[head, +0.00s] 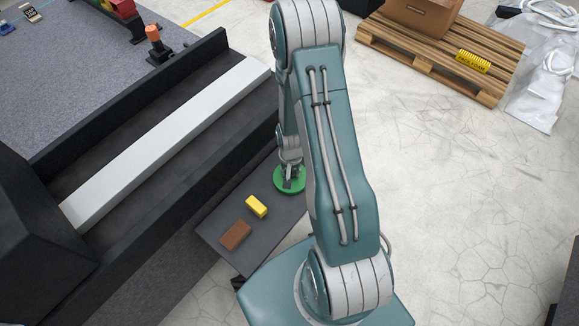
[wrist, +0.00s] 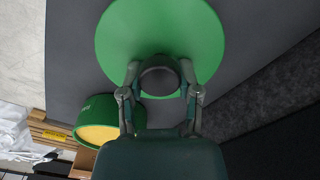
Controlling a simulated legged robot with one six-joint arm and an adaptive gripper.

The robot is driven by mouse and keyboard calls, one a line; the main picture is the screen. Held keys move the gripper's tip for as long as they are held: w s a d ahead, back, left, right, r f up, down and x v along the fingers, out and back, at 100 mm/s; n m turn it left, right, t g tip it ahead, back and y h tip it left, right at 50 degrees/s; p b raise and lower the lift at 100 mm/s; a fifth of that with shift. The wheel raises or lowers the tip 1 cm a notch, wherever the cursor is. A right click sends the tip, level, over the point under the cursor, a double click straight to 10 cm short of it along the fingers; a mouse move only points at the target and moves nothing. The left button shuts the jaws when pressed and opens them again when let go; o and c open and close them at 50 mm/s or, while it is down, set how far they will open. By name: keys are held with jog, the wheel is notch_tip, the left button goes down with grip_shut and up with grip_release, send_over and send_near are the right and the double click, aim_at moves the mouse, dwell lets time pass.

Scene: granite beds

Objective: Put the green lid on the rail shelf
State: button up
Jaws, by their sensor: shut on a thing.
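The green lid (wrist: 160,25) is a flat round disc with a dark round knob in the middle. My gripper (wrist: 160,78) is shut on this knob, one finger on each side. In the head view, the lid (head: 278,182) is below my gripper (head: 289,182), over the far end of a dark grey shelf (head: 213,222) beside the long black rail bed (head: 95,155). I cannot tell whether the lid touches the shelf. A round green container (wrist: 88,108) with a yellow face shows below left of the lid in the wrist view; my arm hides it in the head view.
A yellow block (head: 257,206) and a brown block (head: 235,235) lie on the shelf near the lid. A light strip (head: 165,145) runs along the rail bed. A wooden pallet (head: 415,55) stands on the floor at the back right. The pale floor at right is mostly clear.

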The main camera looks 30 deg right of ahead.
jog(key=shift+a+f, duration=0.2)
jog(key=shift+a, duration=0.1)
jog(key=shift+d, duration=0.2)
jog(key=o, duration=1)
jog(key=shift+d+f, duration=0.1)
jog(key=shift+d, duration=0.2)
jog(key=shift+o, duration=0.2)
jog(key=shift+a, duration=0.3)
jog(key=shift+r, duration=0.2)
notch_tip(320, 180, up, 22)
jog(key=a+n+t, duration=0.1)
jog(key=a+n, duration=0.1)
jog(key=a, duration=0.1)
jog(key=s+a+r+n+t, duration=0.2)
jog(key=s+a+r, duration=0.2)
jog(key=r, duration=0.6)
jog(key=s+a+r+n+t, duration=0.2)
jog(key=s+a+r, duration=0.2)
jog(key=s+r, duration=0.5)
jog(key=shift+s+a+r+n+t, duration=0.2)
jog(key=shift+r+n+t, duration=0.15)
jog(key=shift+r, duration=0.4)
